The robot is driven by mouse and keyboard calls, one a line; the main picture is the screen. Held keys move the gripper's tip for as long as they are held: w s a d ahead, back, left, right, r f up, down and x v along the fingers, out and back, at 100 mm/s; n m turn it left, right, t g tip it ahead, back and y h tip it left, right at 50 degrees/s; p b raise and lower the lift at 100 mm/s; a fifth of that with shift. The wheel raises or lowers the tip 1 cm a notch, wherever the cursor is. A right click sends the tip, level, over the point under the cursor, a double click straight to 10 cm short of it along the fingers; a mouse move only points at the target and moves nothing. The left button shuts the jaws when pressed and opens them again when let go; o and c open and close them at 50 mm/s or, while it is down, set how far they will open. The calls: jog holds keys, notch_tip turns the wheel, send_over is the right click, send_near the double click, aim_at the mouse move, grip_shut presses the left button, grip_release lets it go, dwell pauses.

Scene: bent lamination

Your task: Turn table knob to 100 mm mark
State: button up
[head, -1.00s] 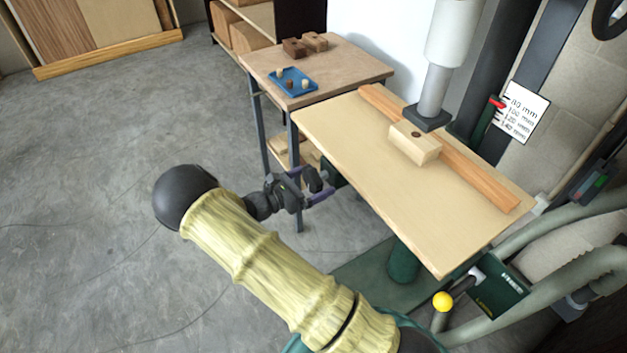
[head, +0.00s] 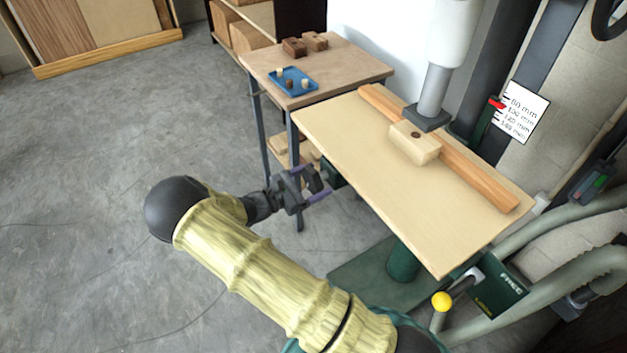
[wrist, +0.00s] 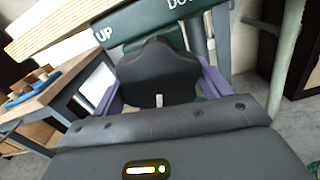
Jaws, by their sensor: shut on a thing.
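The black table knob (wrist: 157,72) has a white mark at its lower middle in the wrist view. It sits in front of a dark green plate (wrist: 150,22) lettered UP on the left and, partly cut off, DO on the right. My gripper (head: 322,186) is at the near left edge of the drill press table (head: 440,235). Its purple fingers are shut on either side of the knob, which the fingers partly hide in the head view. The red pointer (head: 497,103) is beside the upper part of the white mm scale (head: 522,112), near 80 and 100; the exact reading is too small to tell.
A pale wood block (head: 414,143) sits under the drill head against a long wooden fence (head: 470,175). A side bench (head: 345,68) with a blue tray (head: 293,82) stands behind. A lever with a yellow ball (head: 441,301) is at lower right. Open floor lies left.

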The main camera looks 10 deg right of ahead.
jog(key=shift+w+r, duration=0.1)
jog(key=shift+r, duration=0.05)
jog(key=o, duration=1)
jog(key=shift+c, duration=0.2)
jog(key=b+v, duration=0.1)
jog(key=v, duration=1.6)
jog(key=shift+a+b, duration=0.25)
jog(key=shift+b, duration=0.1)
